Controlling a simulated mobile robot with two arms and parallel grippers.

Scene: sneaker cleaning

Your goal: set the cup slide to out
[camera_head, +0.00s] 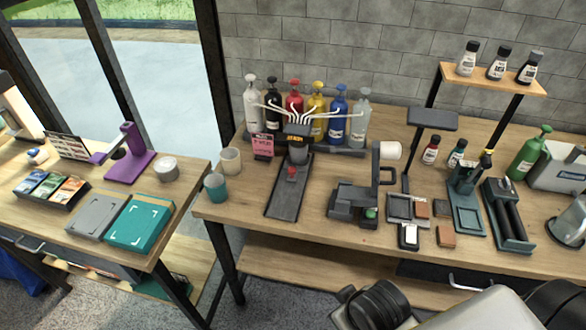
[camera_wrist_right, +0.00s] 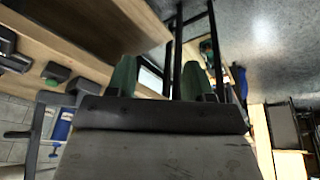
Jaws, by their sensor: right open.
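The cup slide (camera_head: 283,200) is a dark flat track on the table in the head view, running from the bottle dispenser (camera_head: 298,133) toward the table's front edge. A small red knob (camera_head: 291,171) stands on its upper part. A dark grey cup (camera_head: 298,153) sits at the far end, close under the dispenser head. The front part of the track is bare. My right gripper (camera_wrist_right: 158,72) shows in the right wrist view with its two green fingers apart and nothing between them. It is away from the slide. My left gripper is not in view.
A beige cup (camera_head: 230,160) and a teal cup (camera_head: 215,187) stand left of the slide. A dark device with a white roll (camera_head: 390,151) stands to its right. Several coloured bottles (camera_head: 316,105) line the back. A side table (camera_head: 184,200) stands at the left.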

